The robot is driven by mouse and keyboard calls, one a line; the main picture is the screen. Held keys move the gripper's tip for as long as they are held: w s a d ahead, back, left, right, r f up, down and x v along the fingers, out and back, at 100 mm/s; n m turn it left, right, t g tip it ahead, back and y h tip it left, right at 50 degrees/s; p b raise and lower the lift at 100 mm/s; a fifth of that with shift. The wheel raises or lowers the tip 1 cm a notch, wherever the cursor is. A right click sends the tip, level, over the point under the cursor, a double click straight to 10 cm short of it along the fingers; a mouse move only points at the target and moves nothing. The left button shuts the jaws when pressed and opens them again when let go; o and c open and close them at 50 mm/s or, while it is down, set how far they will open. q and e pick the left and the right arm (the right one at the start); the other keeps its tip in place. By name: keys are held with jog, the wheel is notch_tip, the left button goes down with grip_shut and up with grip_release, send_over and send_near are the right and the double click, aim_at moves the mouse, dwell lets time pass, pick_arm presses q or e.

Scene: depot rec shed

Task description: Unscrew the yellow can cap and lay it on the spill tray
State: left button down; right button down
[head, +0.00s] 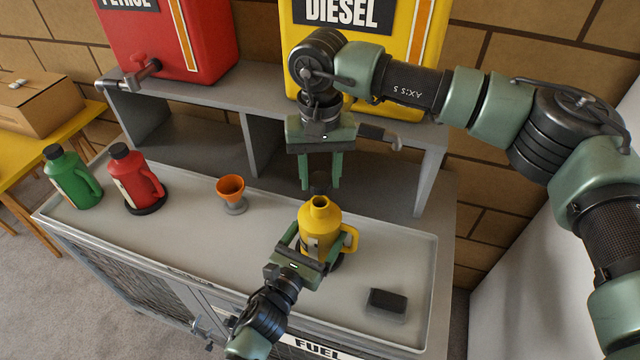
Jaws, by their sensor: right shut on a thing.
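The yellow can (322,224) stands upright on the bench top, its round mouth uncovered. My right gripper (320,182) points down just above the mouth. It is shut on a small dark cap (318,181), partly hidden between the fingers and apart from the can. My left gripper (311,250) reaches in from the front, with its fingers on either side of the can's body, shut on it. The wide, pale grey, low-rimmed bench top (205,235) looks like the spill tray, and the can stands on it.
A green can (70,178), a red can (135,180) and an orange funnel (231,190) stand to the left. A black block (388,300) lies at the front right. A grey shelf (195,87) with red (180,45) and yellow (295,50) tanks stands behind. Bare surface lies between.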

jog(key=shift+r, duration=0.25)
pick_arm(q)
grip_release()
jog(key=shift+s, duration=0.1)
jog(key=b+v, duration=0.2)
jog(key=v, duration=0.9)
jog(key=shift+f, duration=0.1)
pick_arm(e)
notch_tip(320, 180, down, 2)
jog(key=shift+f, duration=0.15)
pick_arm(q)
jog(key=shift+s+a, duration=0.25)
jog(key=shift+s, duration=0.15)
